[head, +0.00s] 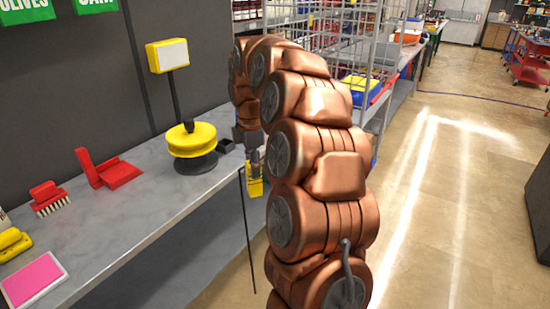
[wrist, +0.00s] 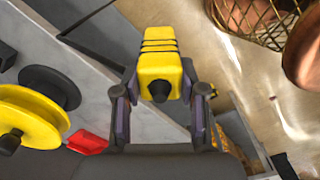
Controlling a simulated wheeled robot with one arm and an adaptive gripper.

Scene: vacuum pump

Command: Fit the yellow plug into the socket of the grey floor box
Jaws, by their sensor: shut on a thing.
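The yellow plug (head: 255,187) is held in my gripper (head: 253,166), just off the front edge of the bench in the head view. In the wrist view the plug (wrist: 158,65) is a yellow block with dark bands at its far end and a dark round stub facing the camera. The fingers of my gripper (wrist: 160,88) are shut on its two sides. I cannot make out the grey floor box or its socket for certain in either view. My copper arm hides part of the floor in the head view.
A grey bench (head: 140,205) runs along the left, with a yellow reel (head: 191,139) on a dark base and a red dustpan (head: 110,173). A thin black line (head: 248,240) drops beside the plug. Wire racks (head: 340,35) stand behind. Open floor (head: 460,220) lies right.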

